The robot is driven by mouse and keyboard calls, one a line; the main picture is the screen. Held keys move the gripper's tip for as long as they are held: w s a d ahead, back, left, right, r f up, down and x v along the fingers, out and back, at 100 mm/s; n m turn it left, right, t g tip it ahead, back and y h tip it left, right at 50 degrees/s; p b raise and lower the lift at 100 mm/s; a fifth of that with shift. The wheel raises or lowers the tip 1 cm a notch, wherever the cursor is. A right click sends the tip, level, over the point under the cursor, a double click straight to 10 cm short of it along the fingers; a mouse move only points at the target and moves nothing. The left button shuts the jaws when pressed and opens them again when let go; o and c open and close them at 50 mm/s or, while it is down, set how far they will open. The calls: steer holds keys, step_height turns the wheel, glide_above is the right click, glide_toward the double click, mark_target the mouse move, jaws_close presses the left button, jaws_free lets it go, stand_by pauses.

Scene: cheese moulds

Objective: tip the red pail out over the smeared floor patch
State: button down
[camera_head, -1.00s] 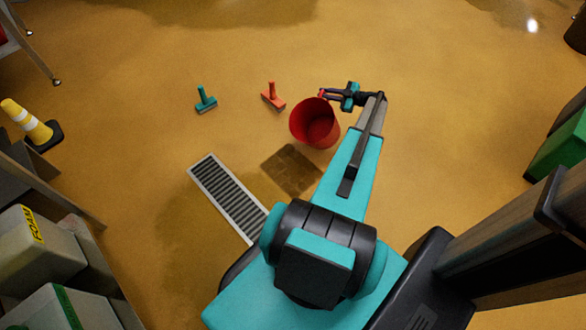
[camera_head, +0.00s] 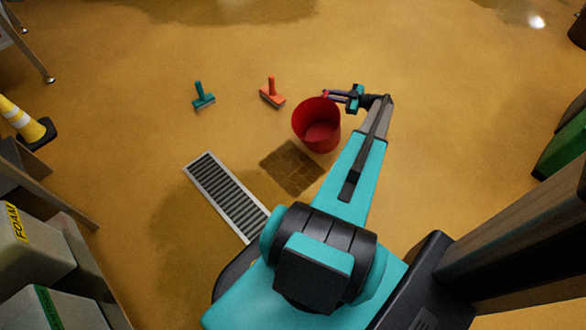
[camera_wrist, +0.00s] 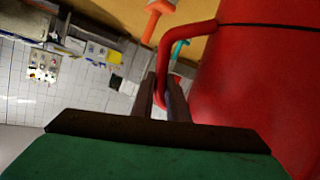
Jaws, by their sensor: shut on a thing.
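The red pail (camera_head: 318,128) hangs from my gripper (camera_head: 333,95) above the floor, just up and right of the smeared floor patch (camera_head: 291,167). Its open mouth faces the head camera and no liquid can be made out in it. In the wrist view, my gripper (camera_wrist: 160,95) is shut on the pail's red handle (camera_wrist: 166,60), and the pail's side (camera_wrist: 265,85) fills the right. The brown smeared patch lies flat on the floor beside the drain grate and nothing covers it.
A metal drain grate (camera_head: 226,196) lies left of the patch. A teal squeegee (camera_head: 203,97) and an orange squeegee (camera_head: 272,93) stand on the floor beyond. A yellow cone (camera_head: 24,124) and foam containers (camera_head: 35,250) are at the left. The floor at the upper middle is clear.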

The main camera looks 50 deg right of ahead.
step_height(320, 180, down, 6)
steer(key=s+m+t+y+b, duration=0.1)
steer(key=s+m+b, duration=0.1)
steer(key=b, duration=0.8)
steer(key=shift+a+f+m+y, duration=0.15)
steer(key=shift+m+y, duration=0.15)
steer(key=shift+s, duration=0.15)
stand_by(0.6)
steer(key=w+a+r+n+g+y, duration=0.1)
steer(key=w+a+r, duration=0.6)
steer(key=a, duration=0.4)
steer(key=w+a+r+n+g+y, duration=0.1)
steer(key=w+a+r+y, duration=0.1)
steer(key=w+a+r, duration=0.7)
steer(key=w+a+r+n+g+y, duration=0.1)
steer(key=w+a+r, duration=0.45)
steer(key=a, duration=0.65)
steer(key=a+r+n+g+y, duration=0.1)
steer(key=a+r, duration=0.4)
steer(key=a, duration=0.6)
steer(key=s+a+r+n+g+y, duration=0.1)
steer(key=a+r, duration=0.5)
steer(key=a, duration=0.6)
steer(key=s+a+r+n+y, duration=0.1)
steer(key=a+r, duration=0.5)
steer(key=a, duration=0.6)
steer(key=shift+s+a+r+n+g+y, duration=0.2)
steer(key=shift+a+n+g+y, duration=0.1)
steer(key=shift+g+y, duration=0.1)
steer(key=shift+d, duration=0.1)
